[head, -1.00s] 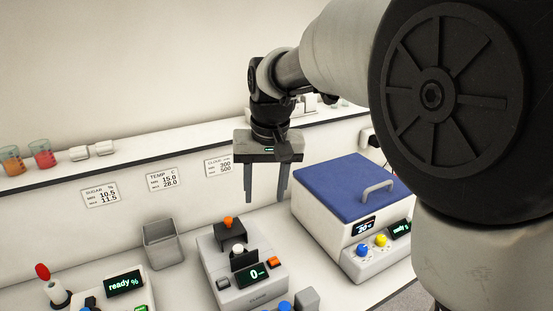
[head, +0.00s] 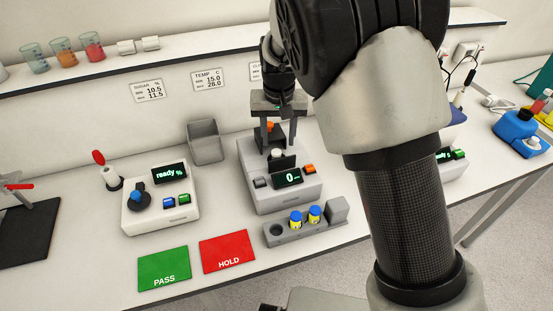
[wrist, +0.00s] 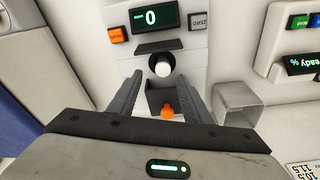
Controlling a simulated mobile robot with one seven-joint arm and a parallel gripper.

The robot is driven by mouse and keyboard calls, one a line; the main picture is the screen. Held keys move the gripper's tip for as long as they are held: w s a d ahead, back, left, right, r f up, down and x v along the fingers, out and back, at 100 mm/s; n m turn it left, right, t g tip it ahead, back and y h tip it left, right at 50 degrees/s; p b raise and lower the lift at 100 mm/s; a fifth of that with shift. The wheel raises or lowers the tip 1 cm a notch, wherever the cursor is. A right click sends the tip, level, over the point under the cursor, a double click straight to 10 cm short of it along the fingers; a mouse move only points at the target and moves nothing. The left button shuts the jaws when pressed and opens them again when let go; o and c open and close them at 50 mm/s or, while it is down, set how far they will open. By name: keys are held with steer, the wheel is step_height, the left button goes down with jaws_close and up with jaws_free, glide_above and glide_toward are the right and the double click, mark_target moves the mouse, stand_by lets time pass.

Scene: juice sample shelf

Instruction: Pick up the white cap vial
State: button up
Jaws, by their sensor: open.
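The white cap vial (head: 277,154) stands upright on the grey instrument with the "0" display; only its round white cap shows clearly. In the wrist view the white cap (wrist: 161,66) lies between the ends of my fingers, apart from both. My gripper (head: 278,135) is open, pointing down over the back of this instrument, and holds nothing. It also shows in the wrist view (wrist: 162,78). Whether the fingertips have reached the cap's height I cannot tell.
An orange knob (wrist: 167,109) sits in a dark recess beside the vial. A grey bin (head: 205,141) stands left of the instrument (head: 284,196). A rack (head: 324,229) with two blue-capped vials is in front. Green PASS (head: 163,268) and red HOLD (head: 227,252) mats lie front left.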

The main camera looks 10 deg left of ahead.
mark_target(276, 152)
steer(key=shift+w+a+f+p, duration=0.1)
steer(key=shift+a+f+p, duration=0.1)
steer(key=shift+f, duration=1.15)
steer(key=shift+w+a+f+p, duration=0.1)
steer(key=shift+f+p, duration=0.1)
steer(key=shift+f, duration=1.15)
steer(key=shift+c, duration=0.6)
jaws_close()
